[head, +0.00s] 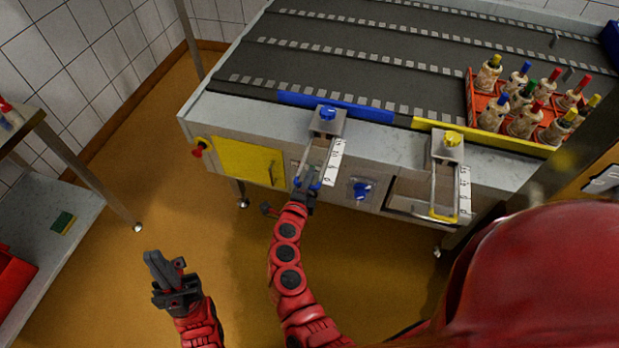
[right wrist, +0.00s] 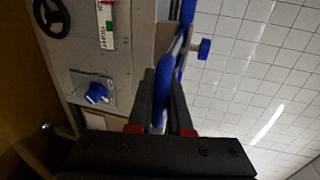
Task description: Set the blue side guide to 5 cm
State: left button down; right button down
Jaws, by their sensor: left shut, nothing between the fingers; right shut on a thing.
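The blue side guide (head: 335,105) is a long blue rail along the near edge of the dark conveyor. Its blue clamp knob (head: 327,113) sits on a grey block, and it also shows in the right wrist view (right wrist: 204,48). A rod frame with a white scale (head: 333,160) sticks out towards me; I cannot read its value surely. My right gripper (head: 306,188) is shut on the guide's blue handle (right wrist: 160,115) at the near end of the rods. The fingers partly hide the handle. My left gripper (head: 163,268) is shut and empty, above the floor, away from the machine.
A yellow side guide (head: 480,138) with a yellow knob (head: 453,138) and its own scale is to the right. A blue dial (head: 361,190) is on the front panel between them. A red crate (head: 472,98) of several bottle-like items stands on the conveyor. Floor at left is free.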

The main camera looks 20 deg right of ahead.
dwell(0.9)
jog(key=x, duration=0.3)
jog(key=r+x, duration=0.1)
jog(key=x, duration=0.1)
jog(key=c, duration=0.9)
grip_release()
jog(key=shift+o, duration=0.2)
jog(key=b+v, duration=0.1)
jog(key=v, duration=1.6)
jog(key=shift+r, duration=0.15)
jog(key=shift+s+a, duration=0.1)
